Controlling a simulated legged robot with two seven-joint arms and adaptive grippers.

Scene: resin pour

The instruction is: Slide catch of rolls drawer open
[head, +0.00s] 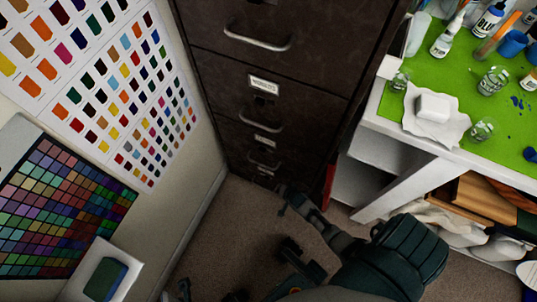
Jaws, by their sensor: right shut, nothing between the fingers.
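A dark brown filing cabinet (215,60) stands at the centre, with several drawers one above another, seen from above. The upper drawer has a long metal handle (258,42). The drawer below it has a label (263,83) and a handle (262,122). Lower drawers show a label (264,141) and a handle (263,163). I cannot read which label says rolls, and I cannot make out the catch. The drawers look closed. My right gripper (283,200) is shut and empty, low in front of the cabinet's bottom, apart from the handles. My left gripper is not identifiable.
A white table with a green top (455,70) stands at right, holding bottles, cups and a white block (432,107) on paper. Its shelf (490,205) holds boards and bags. Colour charts (110,80) cover the left wall. Carpet (225,225) is open before the cabinet.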

